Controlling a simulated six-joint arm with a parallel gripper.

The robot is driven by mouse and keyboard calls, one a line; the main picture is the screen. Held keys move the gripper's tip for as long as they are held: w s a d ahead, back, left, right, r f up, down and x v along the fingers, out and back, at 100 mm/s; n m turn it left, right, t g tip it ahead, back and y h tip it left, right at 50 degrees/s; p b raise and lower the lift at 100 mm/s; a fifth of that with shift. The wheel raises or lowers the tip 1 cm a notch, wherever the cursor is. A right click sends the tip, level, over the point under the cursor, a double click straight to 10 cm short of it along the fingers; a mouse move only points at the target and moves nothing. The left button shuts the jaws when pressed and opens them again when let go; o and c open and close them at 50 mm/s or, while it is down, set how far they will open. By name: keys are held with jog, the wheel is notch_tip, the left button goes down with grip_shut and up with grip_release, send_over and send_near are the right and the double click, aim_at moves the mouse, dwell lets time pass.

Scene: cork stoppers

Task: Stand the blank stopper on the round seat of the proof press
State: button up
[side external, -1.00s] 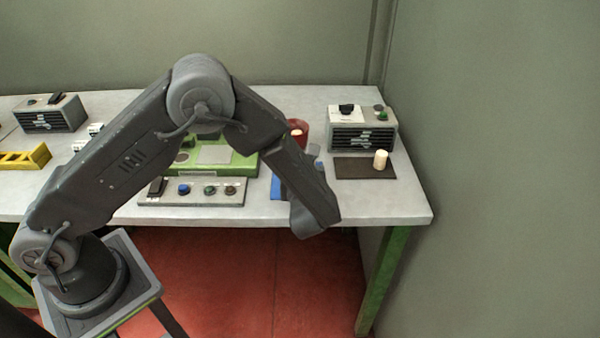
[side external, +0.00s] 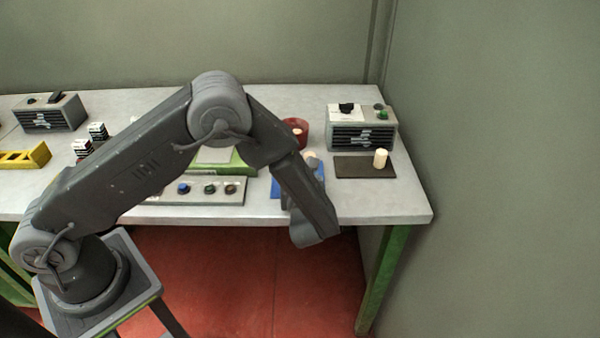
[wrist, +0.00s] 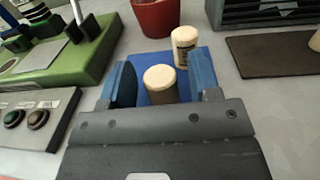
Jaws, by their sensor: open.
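A plain-topped cream stopper (wrist: 160,78) stands on the blue mat (wrist: 154,54), between the blue fingers of my gripper (wrist: 162,84). My gripper is open, with a gap on each side of the stopper; its lower part is hidden by the gripper body. A second cream stopper (wrist: 185,50) with dark printing on its side stands behind it on the mat. The green machine (wrist: 84,56), apparently the proof press, is at left in the wrist view; in the side view my arm covers much of it (side external: 243,160). I cannot make out its round seat clearly.
A red cup (wrist: 157,17) stands behind the blue mat. At right, a brown mat (side external: 350,168) holds another cream stopper (side external: 380,159), before a grey vented box (side external: 362,132). A button panel (side external: 220,190) lies along the table front. The table's front edge is close to my forearm.

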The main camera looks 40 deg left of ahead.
jog(key=v, duration=1.4)
jog(key=s+a+r+n+g+h, duration=0.4)
jog(key=s+a+r+n+g, duration=0.5)
jog(key=a+r+n+g, duration=0.4)
jog(key=s+d+r+n+t+h, duration=0.1)
jog(key=s+r+n+t+h, duration=0.4)
jog(key=n, duration=0.7)
notch_tip(320, 180, up, 2)
jog(key=s+h, duration=0.3)
jog(key=shift+d+r+n+t+h, duration=0.25)
jog(key=shift+n+t+h, duration=0.05)
jog(key=shift+t+h, duration=0.1)
jog(key=shift+o, duration=0.5)
jog(key=shift+s+d+r+n+t+h, duration=0.2)
jog(key=shift+r+n+t+h, duration=0.1)
jog(key=shift+r+n+t, duration=0.1)
